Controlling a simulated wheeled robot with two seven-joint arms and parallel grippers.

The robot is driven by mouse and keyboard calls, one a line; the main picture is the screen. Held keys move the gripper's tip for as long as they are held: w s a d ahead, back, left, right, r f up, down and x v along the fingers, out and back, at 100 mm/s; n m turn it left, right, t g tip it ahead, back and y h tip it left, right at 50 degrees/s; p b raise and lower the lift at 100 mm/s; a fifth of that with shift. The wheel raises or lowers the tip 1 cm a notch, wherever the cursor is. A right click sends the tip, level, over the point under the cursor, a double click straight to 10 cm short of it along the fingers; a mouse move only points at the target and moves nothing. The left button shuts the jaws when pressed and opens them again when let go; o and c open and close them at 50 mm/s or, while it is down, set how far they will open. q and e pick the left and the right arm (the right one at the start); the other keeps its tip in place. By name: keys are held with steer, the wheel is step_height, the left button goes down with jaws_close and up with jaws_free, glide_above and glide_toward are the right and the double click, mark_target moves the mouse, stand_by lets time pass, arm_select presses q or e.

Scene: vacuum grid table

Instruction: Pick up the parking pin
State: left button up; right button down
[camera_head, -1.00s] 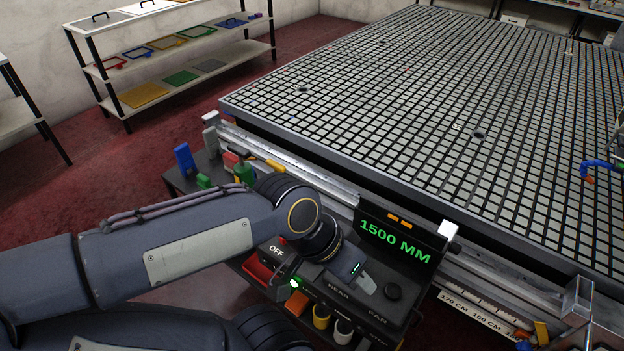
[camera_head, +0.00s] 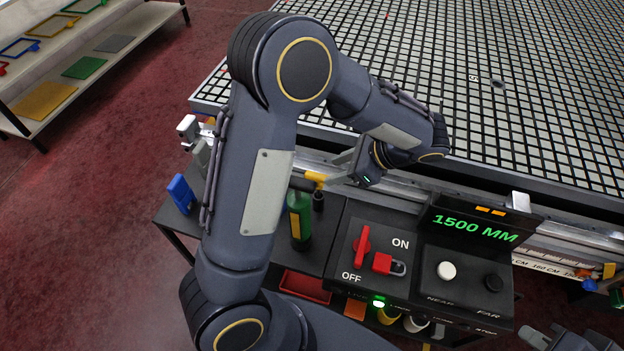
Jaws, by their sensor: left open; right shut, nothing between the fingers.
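No part is labelled as the parking pin, so I cannot tell for sure which thing it is. A small yellow piece (camera_head: 315,179) lies at the table's front rail, above a short dark cylinder (camera_head: 318,201). My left gripper (camera_head: 336,170) is open, its fingers pointing left just beside the yellow piece. Whether they touch it is unclear. Another yellow piece (camera_head: 608,270) sits by the rail at the far right. My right gripper (camera_head: 555,336) is shut and empty at the bottom right, partly cut off by the frame.
A control panel (camera_head: 345,241) has a red lever, a red padlock and a 1500 MM display (camera_head: 475,227). A green bottle (camera_head: 299,222) and a blue block (camera_head: 181,193) stand on the black side stand. The grid table (camera_head: 560,130) lies behind. My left arm hides part of the stand.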

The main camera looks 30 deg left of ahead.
mark_target(321, 176)
arm_select(q)
steer(key=x, duration=0.7)
steer(key=shift+w+d+f, duration=0.1)
steer(key=shift+w+f, duration=0.05)
jaws_close()
